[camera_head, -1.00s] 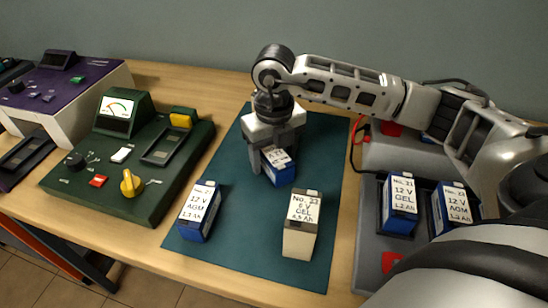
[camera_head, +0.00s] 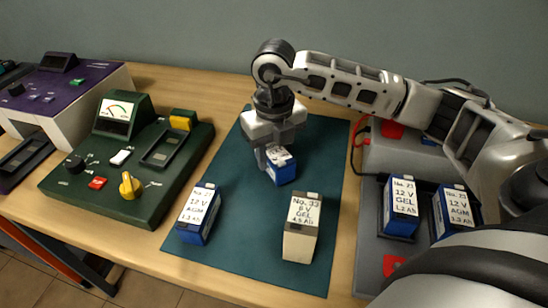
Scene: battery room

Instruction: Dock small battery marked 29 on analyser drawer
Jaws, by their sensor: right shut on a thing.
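My right gripper (camera_head: 271,156) points down over the teal mat (camera_head: 250,245) and is shut on a small blue battery (camera_head: 281,170) with a white label. The label is small and partly hidden, so I cannot read its number. Another blue 12 V AGM battery (camera_head: 198,213) stands on the mat's left side; its number is not clear. A cream 6 V GEL battery (camera_head: 301,232) stands at the front right of the mat. A purple device (camera_head: 70,85) stands at the far left, with a dark drawer-like tray (camera_head: 22,160) at its front. My left gripper is out of view.
A green tester (camera_head: 125,180) with a dial, yellow knob and recessed slot stands between the mat and the purple device. At right, a grey charger (camera_head: 375,262) holds two blue batteries, 12 V GEL (camera_head: 402,205) and 12 V AGM (camera_head: 455,210). A red and black cable lies behind.

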